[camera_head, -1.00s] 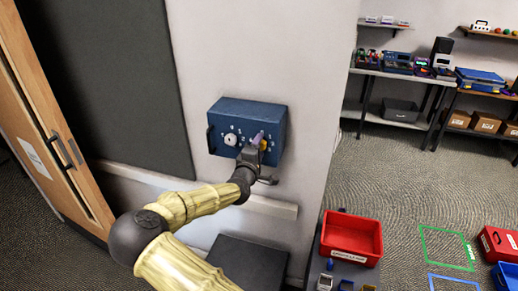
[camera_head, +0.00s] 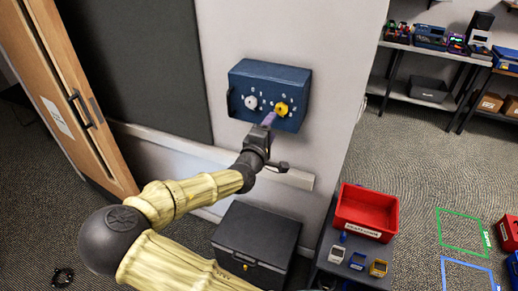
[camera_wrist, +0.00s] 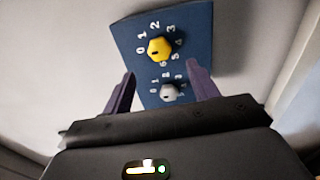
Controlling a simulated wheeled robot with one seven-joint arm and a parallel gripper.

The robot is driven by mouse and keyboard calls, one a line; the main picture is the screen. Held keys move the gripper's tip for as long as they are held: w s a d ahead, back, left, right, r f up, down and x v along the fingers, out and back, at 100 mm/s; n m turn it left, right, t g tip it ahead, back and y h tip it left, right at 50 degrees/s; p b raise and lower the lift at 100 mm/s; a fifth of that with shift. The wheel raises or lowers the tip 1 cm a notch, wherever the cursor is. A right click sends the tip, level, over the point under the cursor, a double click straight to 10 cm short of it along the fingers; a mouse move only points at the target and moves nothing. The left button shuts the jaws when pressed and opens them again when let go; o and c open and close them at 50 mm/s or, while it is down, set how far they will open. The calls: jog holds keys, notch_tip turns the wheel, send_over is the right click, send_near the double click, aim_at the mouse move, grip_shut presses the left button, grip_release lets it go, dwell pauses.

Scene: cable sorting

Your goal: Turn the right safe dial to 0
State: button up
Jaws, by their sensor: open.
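A blue safe (camera_head: 270,82) is fixed on the wall, with a grey-white dial (camera_head: 250,102) on its left and a yellow dial (camera_head: 281,109) on its right. In the wrist view the yellow dial (camera_wrist: 159,48) is ringed by white numbers, with the 0 to its left. A small dark mark shows on its left side, too small to read exactly. The grey dial (camera_wrist: 169,92) lies below it there. My gripper (camera_head: 268,119) is open and empty, close below and left of the yellow dial. Its purple fingers (camera_wrist: 159,70) are spread wide and appear apart from both dials.
A dark grey box (camera_head: 255,245) stands on the floor below the safe. A red bin (camera_head: 366,213) and several small devices rest on a low table to the right. Shelves (camera_head: 430,90) stand at the back right. The wall around the safe is clear.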

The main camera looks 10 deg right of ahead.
jog(key=b+v, duration=0.1)
jog(key=v, duration=0.6)
jog(key=shift+s+a, duration=0.25)
jog(key=shift+s, duration=0.1)
jog(key=s+d+f+m+g+y, duration=0.2)
jog(key=s+d+f+m+g, duration=0.25)
jog(key=f, duration=0.45)
jog(key=s+d+f+m+g+y, duration=0.2)
jog(key=s+d+f+m+g, duration=0.1)
jog(key=d+f+g, duration=0.4)
jog(key=s+a+r+m+g+y, duration=0.1)
jog(key=s+a+r+m+y, duration=0.2)
jog(key=s+r, duration=0.5)
jog(key=s+m+y, duration=0.1)
jog(key=s+m, duration=0.1)
jog(key=s, duration=0.2)
jog(key=shift+g+y, duration=0.35)
jog(key=shift+y, duration=0.05)
